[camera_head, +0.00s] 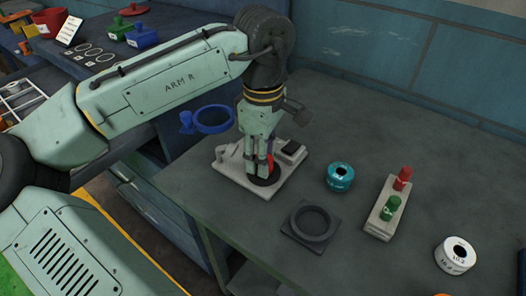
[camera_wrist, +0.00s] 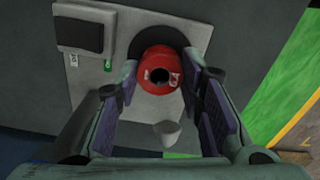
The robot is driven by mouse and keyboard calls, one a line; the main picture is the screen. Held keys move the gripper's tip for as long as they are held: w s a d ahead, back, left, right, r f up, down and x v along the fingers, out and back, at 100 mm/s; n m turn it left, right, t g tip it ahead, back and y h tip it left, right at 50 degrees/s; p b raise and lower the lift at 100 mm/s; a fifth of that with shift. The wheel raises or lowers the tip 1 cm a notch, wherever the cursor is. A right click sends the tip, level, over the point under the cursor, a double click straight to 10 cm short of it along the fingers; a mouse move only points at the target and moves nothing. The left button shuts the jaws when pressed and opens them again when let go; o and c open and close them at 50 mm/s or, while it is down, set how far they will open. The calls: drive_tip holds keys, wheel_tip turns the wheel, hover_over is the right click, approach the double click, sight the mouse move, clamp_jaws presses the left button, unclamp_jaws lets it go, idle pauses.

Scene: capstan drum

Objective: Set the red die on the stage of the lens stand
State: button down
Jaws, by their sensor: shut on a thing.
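The red die (camera_wrist: 160,66) is a short red cylinder with a dark hole in its near end. My gripper (camera_wrist: 160,76) is shut on it, with one finger on each side. In the head view my gripper (camera_head: 261,172) points down over the lens stand, and only a red sliver of the die (camera_head: 270,161) shows beside the fingers. The lens stand (camera_head: 232,171) has a pale grey base and a dark round stage (camera_head: 266,181). In the wrist view the stage (camera_wrist: 147,38) lies behind the die. I cannot tell whether the die touches it.
A blue ring (camera_head: 213,128) stands out left of my gripper. To the right are a teal die (camera_head: 340,178), a dark square holder (camera_head: 311,225), a grey block (camera_head: 380,220) with red and green pegs, and a white die (camera_head: 455,256). The bench's back right is clear.

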drive_tip(key=shift+f, duration=0.2)
drive_tip(key=c, duration=1.1)
unclamp_jaws()
drive_tip(key=shift+r, duration=0.1)
wheel_tip(320, 180, up, 12)
drive_tip(key=shift+r+b, duration=0.15)
drive_tip(key=shift+b, duration=0.5)
